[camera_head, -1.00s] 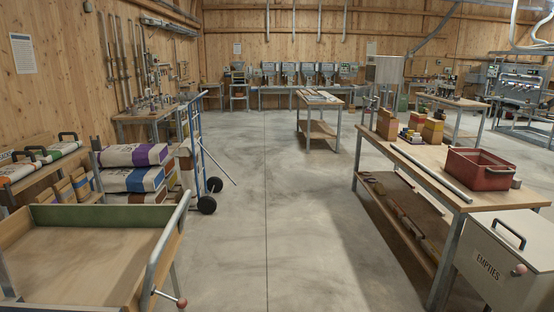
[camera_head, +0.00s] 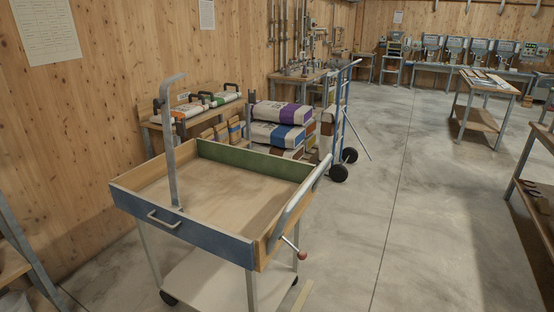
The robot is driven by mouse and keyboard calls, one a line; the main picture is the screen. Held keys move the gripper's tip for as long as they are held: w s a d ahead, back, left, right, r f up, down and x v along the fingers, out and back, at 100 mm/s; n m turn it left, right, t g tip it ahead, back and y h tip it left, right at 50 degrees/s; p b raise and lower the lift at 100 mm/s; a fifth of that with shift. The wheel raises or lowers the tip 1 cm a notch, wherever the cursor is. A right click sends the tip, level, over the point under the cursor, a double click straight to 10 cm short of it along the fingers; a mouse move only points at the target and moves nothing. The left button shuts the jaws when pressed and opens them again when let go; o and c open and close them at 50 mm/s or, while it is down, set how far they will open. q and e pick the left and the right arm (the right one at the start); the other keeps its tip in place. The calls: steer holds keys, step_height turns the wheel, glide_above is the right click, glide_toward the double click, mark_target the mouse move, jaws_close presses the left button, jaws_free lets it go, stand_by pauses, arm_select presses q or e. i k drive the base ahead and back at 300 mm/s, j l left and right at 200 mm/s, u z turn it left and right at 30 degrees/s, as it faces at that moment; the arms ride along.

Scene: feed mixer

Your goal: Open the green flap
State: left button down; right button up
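A green flap (camera_head: 257,160) forms the far wall of a wooden tray cart (camera_head: 225,190). It stands upright and looks shut. The near wall of the tray is a blue panel (camera_head: 180,230) with a grey pull handle (camera_head: 163,220). A grey bar (camera_head: 298,205) slants along the tray's right side. A rod with a red knob (camera_head: 302,254) sticks out at the right front corner. A tall hooked grey bar (camera_head: 170,140) rises at the left. The tray is empty. Neither of my grippers is in view.
Stacked sacks (camera_head: 278,125) lie behind the flap, and a blue hand truck (camera_head: 340,125) stands to their right. A wooden shelf with sacks (camera_head: 197,115) is along the left wall. A workbench edge (camera_head: 540,180) is at the right. The floor between is clear.

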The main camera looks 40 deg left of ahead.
mark_target(290, 170)
steer(key=l+z, duration=0.4)
steer(key=i+l+z, duration=0.1)
steer(key=l+z, duration=0.3)
steer(key=i+l+u, duration=0.2)
steer(key=i+l, duration=0.2)
steer(key=i+l+u, duration=0.25)
steer(key=i+l, duration=0.15)
steer(key=i+u, duration=0.3)
steer(key=i, duration=0.25)
steer(key=i+u, duration=0.25)
steer(key=i, duration=0.35)
steer(key=i+l+u, duration=0.3)
steer(key=i, duration=0.25)
steer(key=i+u, duration=0.95)
steer(key=i+l+u, duration=0.25)
steer(key=u, duration=0.25)
steer(key=i+l+u, duration=0.75)
steer(key=l+u, duration=0.25)
steer(key=i+l+u, duration=0.3)
steer(key=l+u, duration=0.25)
steer(key=l, duration=0.2)
steer(key=l+u, duration=0.3)
steer(key=i+l, duration=0.05)
steer(key=l, duration=0.05)
